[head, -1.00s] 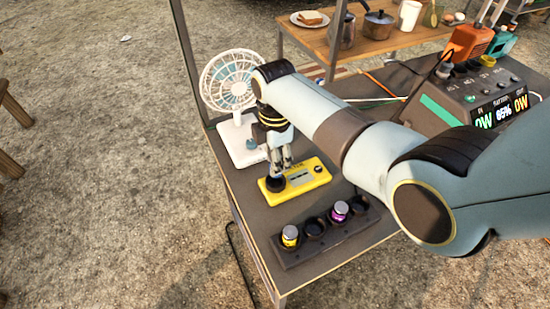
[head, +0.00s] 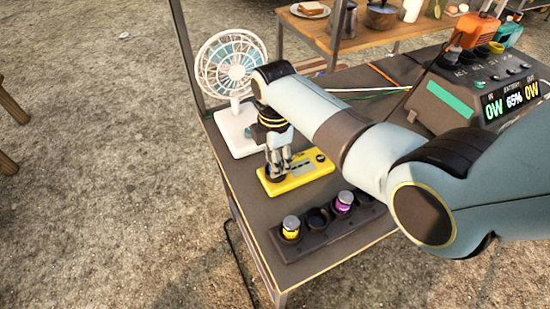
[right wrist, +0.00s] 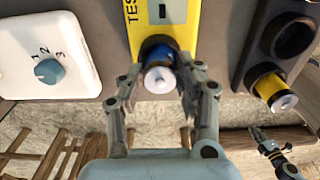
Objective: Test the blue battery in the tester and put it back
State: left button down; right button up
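The yellow tester (head: 310,176) lies on the table, and it also shows in the right wrist view (right wrist: 182,35). The blue battery (right wrist: 158,68), with a pale cap, stands at the tester's socket end. My right gripper (head: 277,172) is low over that end and hides the battery in the head view. In the right wrist view its fingers (right wrist: 159,72) close in on both sides of the battery, with no clear gap. How deep the battery sits is hidden. The dark battery rack (head: 283,250) is in front. My left gripper (right wrist: 265,140) shows small at the lower right; its opening is unclear.
The rack holds a yellow battery (head: 291,229) and a purple one (head: 343,203); other slots look empty. A white fan (head: 234,130) stands behind the tester. A power station (head: 480,95) reading 65% stands at right. The table's left edge is close by.

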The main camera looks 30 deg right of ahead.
jog(key=o, duration=0.4)
notch_tip(320, 180, up, 12)
jog(key=shift+r, duration=0.1)
dwell(0.4)
dwell(0.3)
